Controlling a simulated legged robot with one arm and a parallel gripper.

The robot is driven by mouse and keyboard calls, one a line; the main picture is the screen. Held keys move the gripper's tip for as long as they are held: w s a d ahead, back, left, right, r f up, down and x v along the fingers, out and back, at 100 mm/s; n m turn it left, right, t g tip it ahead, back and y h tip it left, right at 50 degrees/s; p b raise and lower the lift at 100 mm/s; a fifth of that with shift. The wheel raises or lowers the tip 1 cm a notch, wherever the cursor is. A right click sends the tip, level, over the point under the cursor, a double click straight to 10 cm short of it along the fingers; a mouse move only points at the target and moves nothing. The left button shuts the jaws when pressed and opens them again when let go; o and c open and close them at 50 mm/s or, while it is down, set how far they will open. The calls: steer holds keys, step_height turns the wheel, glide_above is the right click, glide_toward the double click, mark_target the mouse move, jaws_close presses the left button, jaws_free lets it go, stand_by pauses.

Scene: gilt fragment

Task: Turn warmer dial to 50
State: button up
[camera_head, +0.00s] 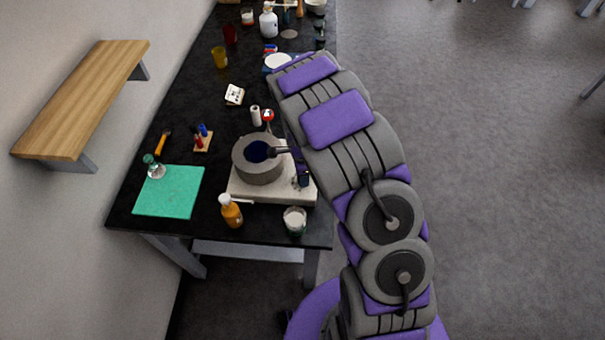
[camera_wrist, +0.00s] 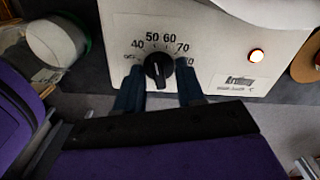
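The warmer (camera_head: 245,188) is a pale box with a round grey pot (camera_head: 247,172) on top, near the front end of the black table. In the wrist view its front panel (camera_wrist: 215,35) shows a black dial (camera_wrist: 157,66) with marks from OFF through 40, 50, 60, 70 and 80. A short white line shows on the dial, but I cannot tell surely which mark it points to. My gripper (camera_wrist: 159,72) is open, with one dark finger on each side of the dial. Contact with the dial is not clear.
A glass with white contents (camera_head: 294,221) and an orange bottle (camera_head: 231,213) stand close to the warmer. A green mat (camera_head: 168,192) lies to the left. Several small items stand farther back on the table (camera_head: 190,100). Open floor (camera_head: 500,150) lies to the right.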

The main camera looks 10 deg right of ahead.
step_height(320, 180, up, 17)
steer(key=p, duration=0.1)
steer(key=shift+r, duration=0.15)
stand_by(0.4)
stand_by(0.4)
steer(key=s+d+r+n+b, duration=0.1)
steer(key=s+r+n, duration=0.3)
steer(key=s, duration=0.4)
steer(key=s+d+r+n+b, duration=0.1)
steer(key=s+r+n+b, duration=0.15)
steer(key=s, duration=0.45)
steer(key=s+a+n+g+b, duration=0.1)
steer(key=s+n+b, duration=0.1)
steer(key=s+n, duration=1)
steer(key=s, duration=0.7)
steer(key=shift+s+g, duration=0.4)
